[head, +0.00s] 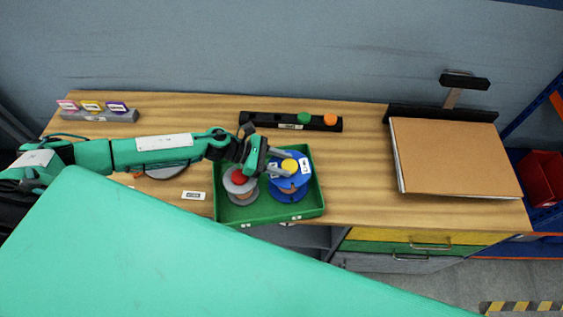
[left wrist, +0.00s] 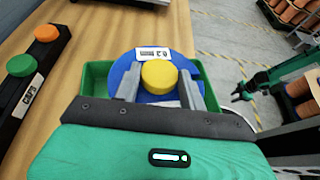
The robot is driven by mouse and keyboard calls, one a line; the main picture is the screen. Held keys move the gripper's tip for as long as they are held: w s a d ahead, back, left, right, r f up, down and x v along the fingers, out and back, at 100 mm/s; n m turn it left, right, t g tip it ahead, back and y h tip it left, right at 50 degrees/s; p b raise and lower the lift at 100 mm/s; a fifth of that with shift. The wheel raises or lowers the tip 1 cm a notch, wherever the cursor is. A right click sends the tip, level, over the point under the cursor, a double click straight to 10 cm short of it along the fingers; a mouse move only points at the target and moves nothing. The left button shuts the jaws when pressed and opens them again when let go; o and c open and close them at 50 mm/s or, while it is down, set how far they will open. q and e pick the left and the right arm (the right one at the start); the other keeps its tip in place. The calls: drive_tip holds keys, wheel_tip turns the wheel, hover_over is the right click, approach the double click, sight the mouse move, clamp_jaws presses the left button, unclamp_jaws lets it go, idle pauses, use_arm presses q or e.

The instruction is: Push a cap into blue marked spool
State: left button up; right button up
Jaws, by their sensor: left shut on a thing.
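The blue spool (head: 290,192) stands in the green tray (head: 255,215), on its right side. A white label shows on its top face, and it also shows in the left wrist view (left wrist: 126,66). My left gripper (head: 282,162) is shut on the yellow cap (head: 290,166), with its fingers on either side of it. In the left wrist view the yellow cap (left wrist: 158,76) lies over the middle of the blue spool. I cannot tell how deep the cap sits. My right gripper (left wrist: 240,93) seems to show small and dark at the right of the left wrist view.
A grey spool with a red cap (head: 239,177) stands left of the blue spool in the tray. A black cap holder (head: 265,120) behind holds a green cap (head: 304,118) and an orange cap (head: 330,119). A cardboard box (head: 455,155) lies at the right.

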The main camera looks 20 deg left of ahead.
use_arm(q)
drive_tip(key=shift+s+f, duration=0.1)
drive_tip(key=o, duration=1.1)
drive_tip(key=shift+a, duration=0.1)
drive_tip(key=shift+a, duration=0.25)
drive_tip(key=b+v, duration=0.5)
drive_tip(key=v, duration=0.7)
drive_tip(key=shift+b, duration=0.3)
drive_tip(key=shift+s+a+r, duration=0.1)
drive_tip(key=shift+a+r, duration=0.3)
drive_tip(key=shift+a, duration=0.1)
